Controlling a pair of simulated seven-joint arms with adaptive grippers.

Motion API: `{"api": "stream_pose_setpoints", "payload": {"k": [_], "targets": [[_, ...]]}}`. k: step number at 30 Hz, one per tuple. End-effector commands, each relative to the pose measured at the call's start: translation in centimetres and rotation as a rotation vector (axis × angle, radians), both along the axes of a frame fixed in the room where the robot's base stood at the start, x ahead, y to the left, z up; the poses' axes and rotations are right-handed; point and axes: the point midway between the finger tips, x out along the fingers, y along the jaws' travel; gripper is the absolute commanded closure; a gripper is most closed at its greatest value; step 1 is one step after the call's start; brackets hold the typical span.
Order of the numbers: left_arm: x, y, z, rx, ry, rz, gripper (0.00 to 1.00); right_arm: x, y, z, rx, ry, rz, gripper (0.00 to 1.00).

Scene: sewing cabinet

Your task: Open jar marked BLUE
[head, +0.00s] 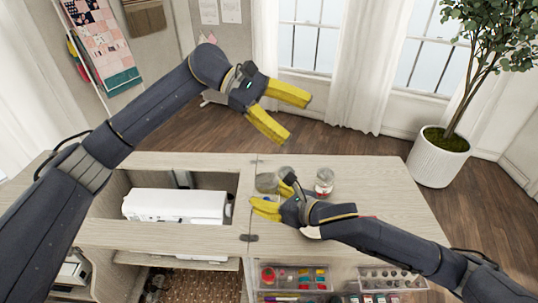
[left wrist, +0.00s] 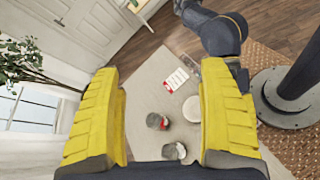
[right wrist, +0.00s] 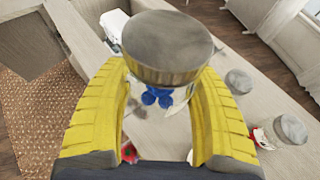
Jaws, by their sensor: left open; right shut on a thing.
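In the right wrist view my right gripper (right wrist: 160,110) is shut on a jar with a round grey lid (right wrist: 168,40). The lid is on, and something blue (right wrist: 157,96) shows below it. No marking can be read on the jar. In the head view my right gripper (head: 276,199) is low over the cabinet top, beside a grey round top (head: 267,182). My left gripper (head: 287,112) is open and empty, high above and behind the tabletop. In the left wrist view its fingers (left wrist: 162,100) are wide apart with nothing between them.
A jar with red on it (head: 324,182) stands to the right on the cabinet top (head: 375,180). Another grey lid (right wrist: 238,81) shows in the right wrist view. A white sewing machine (head: 178,206) sits in the left opening. Clear trays (head: 295,278) are in front.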

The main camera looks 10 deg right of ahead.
Motion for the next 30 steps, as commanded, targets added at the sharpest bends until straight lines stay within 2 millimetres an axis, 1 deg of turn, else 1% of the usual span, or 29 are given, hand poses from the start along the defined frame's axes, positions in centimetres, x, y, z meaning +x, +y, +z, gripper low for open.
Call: {"api": "stream_pose_setpoints", "payload": {"k": [1, 3, 6, 9, 13, 18, 21, 26, 30], "targets": [[-1.0, -0.6, -1.0, 0.069, -0.100, -0.060, 0.23, 0.0, 0.0, 0.1, 0.001, -0.001, 0.000, 1.00], [-2.0, -0.8, -2.8, 0.165, -0.234, -0.146, 0.23, 0.0, 0.0, 0.1, 0.001, -0.001, 0.000, 1.00], [-2.8, -0.3, -5.2, 0.303, -0.406, -0.270, 0.23, 0.0, 0.0, 0.0, 0.001, -0.001, 0.000, 1.00], [-2.9, 0.7, -7.0, 0.430, -0.554, -0.387, 0.23, 0.0, 0.0, 0.0, 0.001, -0.001, 0.000, 1.00], [-2.4, 2.4, -8.4, 0.572, -0.698, -0.515, 0.23, 0.0, 0.0, 0.1, 0.001, -0.001, 0.000, 1.00], [-1.6, 4.3, -9.2, 0.707, -0.811, -0.632, 0.23, 0.0, 0.0, 0.0, 0.001, -0.001, 0.000, 1.00], [-1.2, 5.0, -9.4, 0.753, -0.846, -0.673, 0.23, 0.0, 0.0, 0.0, 0.001, -0.001, 0.000, 1.00], [-0.9, 5.6, -10.1, 0.786, -0.870, -0.702, 0.23, 0.0, 0.0, 0.0, 0.001, -0.001, 0.000, 1.00], [-0.9, 5.7, -11.6, 0.789, -0.871, -0.707, 0.23, 0.0, 0.0, 0.1, 0.001, -0.001, 0.000, 1.00]]}}
